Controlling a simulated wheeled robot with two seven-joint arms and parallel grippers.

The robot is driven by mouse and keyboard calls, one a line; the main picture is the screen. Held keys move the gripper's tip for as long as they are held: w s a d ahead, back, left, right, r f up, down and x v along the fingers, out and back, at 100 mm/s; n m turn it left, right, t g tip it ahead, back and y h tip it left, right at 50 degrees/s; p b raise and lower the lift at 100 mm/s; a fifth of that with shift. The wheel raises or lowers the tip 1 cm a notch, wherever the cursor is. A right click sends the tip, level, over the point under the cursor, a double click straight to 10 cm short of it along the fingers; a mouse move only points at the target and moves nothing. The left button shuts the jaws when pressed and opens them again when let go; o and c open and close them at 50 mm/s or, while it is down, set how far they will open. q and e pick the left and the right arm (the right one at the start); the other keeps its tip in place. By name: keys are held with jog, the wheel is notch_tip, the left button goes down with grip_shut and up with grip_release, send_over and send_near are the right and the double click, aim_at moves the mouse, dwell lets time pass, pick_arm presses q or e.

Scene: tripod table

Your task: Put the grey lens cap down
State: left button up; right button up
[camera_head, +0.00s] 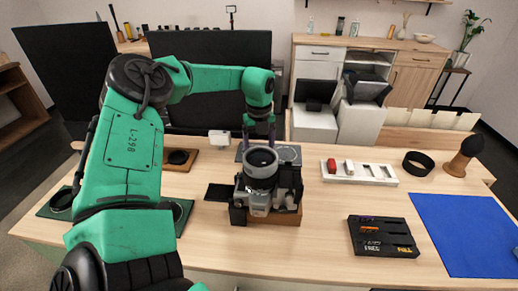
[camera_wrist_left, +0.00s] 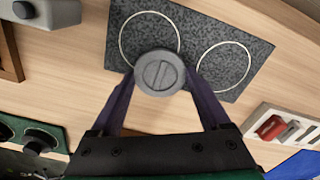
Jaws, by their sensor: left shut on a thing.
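The grey lens cap (camera_wrist_left: 160,72) is round with a slot-like bar across its face. My left gripper (camera_wrist_left: 160,80) is shut on it, one finger on each side. In the wrist view the cap overlaps the lower edge of the left white ring on a dark speckled plate (camera_wrist_left: 200,32); I cannot tell whether it touches the plate. The right ring is empty. In the head view my left gripper (camera_head: 259,137) points down over the plate (camera_head: 290,153), behind a camera (camera_head: 262,180), and the cap is hidden. My right gripper is not in view.
The camera with its upright lens stands close in front of the plate. A white tray (camera_head: 385,180) with a red item, a black tray (camera_head: 383,238), a blue mat (camera_head: 465,235), a black ring (camera_head: 418,163) and a brush (camera_head: 465,155) lie to the right. Wood is clear between them.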

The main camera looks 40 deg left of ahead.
pick_arm(q)
jog(key=shift+f, duration=0.25)
jog(key=o, duration=1.3)
jog(key=shift+r, duration=0.1)
notch_tip(320, 180, up, 12)
jog(key=shift+r, duration=0.15)
